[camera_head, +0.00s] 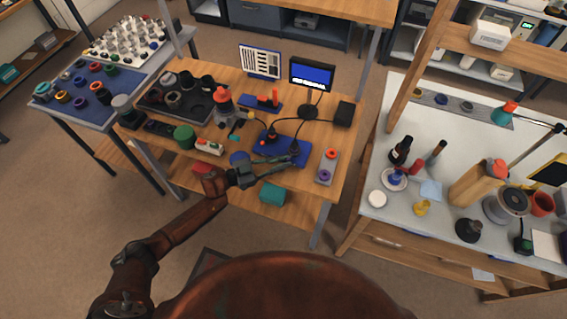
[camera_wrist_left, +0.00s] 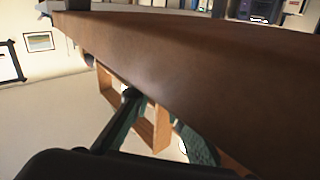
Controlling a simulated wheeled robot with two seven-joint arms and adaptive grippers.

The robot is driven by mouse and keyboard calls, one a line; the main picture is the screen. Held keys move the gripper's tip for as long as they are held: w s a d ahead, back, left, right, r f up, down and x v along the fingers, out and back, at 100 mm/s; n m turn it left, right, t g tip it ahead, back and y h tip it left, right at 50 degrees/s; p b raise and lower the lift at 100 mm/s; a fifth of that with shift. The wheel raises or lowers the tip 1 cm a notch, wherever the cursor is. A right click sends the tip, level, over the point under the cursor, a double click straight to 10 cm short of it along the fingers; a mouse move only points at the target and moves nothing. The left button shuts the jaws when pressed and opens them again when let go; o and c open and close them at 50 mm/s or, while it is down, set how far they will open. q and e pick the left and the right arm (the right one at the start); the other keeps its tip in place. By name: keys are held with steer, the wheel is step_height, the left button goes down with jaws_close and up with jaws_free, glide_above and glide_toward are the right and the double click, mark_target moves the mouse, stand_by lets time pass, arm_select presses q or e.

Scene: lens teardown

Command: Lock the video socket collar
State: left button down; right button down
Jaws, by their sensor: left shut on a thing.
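A blue board (camera_head: 299,160) lies near the front edge of the wooden bench. A black upright plug (camera_head: 295,148) stands on its right part, with a dark cable running towards the monitor. My left gripper (camera_head: 284,159) reaches in from the left, low over the board, its fingertips at the foot of this plug. It is shut on a small part there, seemingly the video socket collar; the fingers hide it. In the left wrist view, the dark green fingers (camera_wrist_left: 160,125) show, and a brown surface covers their tips. My right gripper is not in view.
A monitor (camera_head: 312,75) with a blue screen stands behind the board, a black box (camera_head: 344,113) to its right. A grey tray (camera_head: 328,166) with orange and purple rings lies right of the board. A green cylinder (camera_head: 184,136) and a red-topped device (camera_head: 222,103) stand left.

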arm_select(q)
steer(key=shift+w+a+f+m+g+h+b, duration=0.1)
steer(key=shift+w+f+m+g+h+b, duration=0.1)
steer(key=shift+m+g+b, duration=0.2)
steer(key=shift+w+a+f+m+g+h+b, duration=0.1)
steer(key=shift+m+g+h+b, duration=0.15)
steer(key=shift+g, duration=0.25)
steer(key=shift+a+r+g, duration=0.15)
steer(key=shift+r+g, duration=0.05)
steer(key=shift+g, duration=0.1)
steer(key=shift+r, duration=0.1)
steer(key=c, duration=1.9)
jaws_free()
steer(key=shift+a, duration=0.1)
steer(key=v, duration=1.1)
steer(key=shift+s+a, duration=0.15)
steer(key=shift+a, duration=0.2)
